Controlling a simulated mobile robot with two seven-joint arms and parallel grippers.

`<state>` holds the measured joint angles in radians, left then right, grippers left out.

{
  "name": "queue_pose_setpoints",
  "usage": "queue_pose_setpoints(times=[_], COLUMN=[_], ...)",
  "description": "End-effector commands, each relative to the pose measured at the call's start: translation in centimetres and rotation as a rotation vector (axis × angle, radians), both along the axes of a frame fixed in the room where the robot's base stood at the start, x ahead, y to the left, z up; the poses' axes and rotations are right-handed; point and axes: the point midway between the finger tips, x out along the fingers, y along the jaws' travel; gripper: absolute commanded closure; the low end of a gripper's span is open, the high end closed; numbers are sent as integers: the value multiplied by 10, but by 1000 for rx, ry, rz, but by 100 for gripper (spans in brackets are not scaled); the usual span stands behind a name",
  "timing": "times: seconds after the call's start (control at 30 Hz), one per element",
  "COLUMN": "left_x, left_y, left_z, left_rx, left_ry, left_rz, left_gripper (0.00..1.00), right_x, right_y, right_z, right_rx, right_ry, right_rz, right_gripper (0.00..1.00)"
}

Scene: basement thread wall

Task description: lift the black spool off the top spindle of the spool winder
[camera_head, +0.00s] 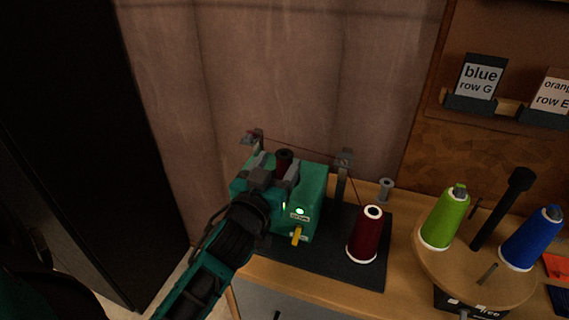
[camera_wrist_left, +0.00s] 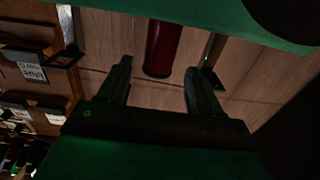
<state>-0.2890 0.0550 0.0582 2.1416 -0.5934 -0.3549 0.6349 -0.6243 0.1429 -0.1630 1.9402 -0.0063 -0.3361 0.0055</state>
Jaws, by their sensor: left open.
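The green spool winder (camera_head: 312,190) stands on a dark mat at the middle of the bench, with a lit button and a yellow lever on its front. The spool (camera_head: 284,158) on top of it looks very dark, near black with a maroon tint; in the left wrist view it shows dark red (camera_wrist_left: 162,48). The spindle under it is hidden. My left gripper (camera_head: 276,170) is open at the winder's top, its fingers at either side of the spool in the picture. In the left wrist view the open fingers (camera_wrist_left: 158,70) have the spool between and just beyond their tips. Contact is not visible.
A maroon thread cone (camera_head: 366,236) stands on the mat (camera_head: 340,268) right of the winder, with thread running up to a guide post (camera_head: 343,170). A small grey spool (camera_head: 385,188) stands behind. A round stand (camera_head: 470,270) holds green and blue cones at right.

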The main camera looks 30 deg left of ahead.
Motion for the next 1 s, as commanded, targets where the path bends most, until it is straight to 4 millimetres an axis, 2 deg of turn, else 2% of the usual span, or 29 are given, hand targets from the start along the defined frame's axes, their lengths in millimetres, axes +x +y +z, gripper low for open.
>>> queue_pose_setpoints(times=[0.17,0.43,0.77,1.0], left_x=[12,47,54,54], left_y=[2,9,10,10], left_z=[1,1,0,0], left_rx=[2,2,1,1], left_ry=[-1,0,1,1], left_rz=[-1,-1,-1,-1], left_gripper=[35,35,35,58], right_x=[0,0,0,0], right_y=[0,0,0,0], right_z=[2,5,5,5], right_rx=[0,0,0,1], right_ry=[0,0,1,1], right_rz=[0,0,0,-1], right_gripper=[57,57,57,57])
